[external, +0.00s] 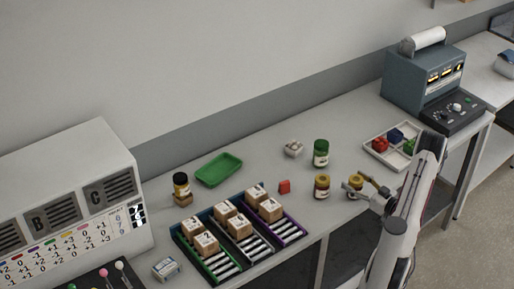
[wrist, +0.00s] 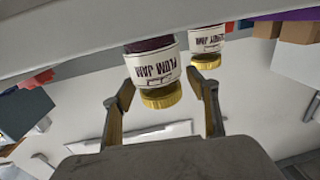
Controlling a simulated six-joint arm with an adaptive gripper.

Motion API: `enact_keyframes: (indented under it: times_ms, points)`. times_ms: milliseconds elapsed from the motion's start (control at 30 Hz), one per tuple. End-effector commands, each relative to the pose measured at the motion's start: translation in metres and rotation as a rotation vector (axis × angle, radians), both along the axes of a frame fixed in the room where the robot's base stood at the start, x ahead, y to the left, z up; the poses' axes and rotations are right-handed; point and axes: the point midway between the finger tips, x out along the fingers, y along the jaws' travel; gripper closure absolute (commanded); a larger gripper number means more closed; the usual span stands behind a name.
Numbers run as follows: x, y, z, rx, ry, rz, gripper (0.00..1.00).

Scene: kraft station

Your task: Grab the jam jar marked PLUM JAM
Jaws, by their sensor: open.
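The jar marked PLUM JAM (wrist: 152,66) has a white label, dark contents and a gold lid. It appears upside down in the wrist view. My gripper (wrist: 160,82) is open, with one finger to each side of the jar's lid end and visible gaps between. In the external view my gripper (external: 368,184) is at a gold-lidded jar (external: 355,186), partly covering it. A second gold-lidded jar (external: 321,188) stands to its left. It also shows in the wrist view (wrist: 207,38), its label not clearly readable.
A green-lidded jar (external: 320,153) stands behind. A white divided tray (external: 375,150) is behind right. A dark-lidded jar (external: 181,187) stands on a block far left.

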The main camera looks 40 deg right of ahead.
Motion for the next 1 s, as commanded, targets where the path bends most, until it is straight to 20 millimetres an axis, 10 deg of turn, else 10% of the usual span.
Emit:
enact_keyframes:
  times_ms: [200, 400, 1000]
  points:
    - [-0.0002, 0.0001, 0.0, 0.0, 0.0, 0.0, 0.41]
    - [-0.0002, 0.0001, -0.0001, 0.0, 0.0, 0.0, 0.93]
    - [-0.0001, -0.0003, 0.009, -0.001, -0.002, 0.0, 0.94]
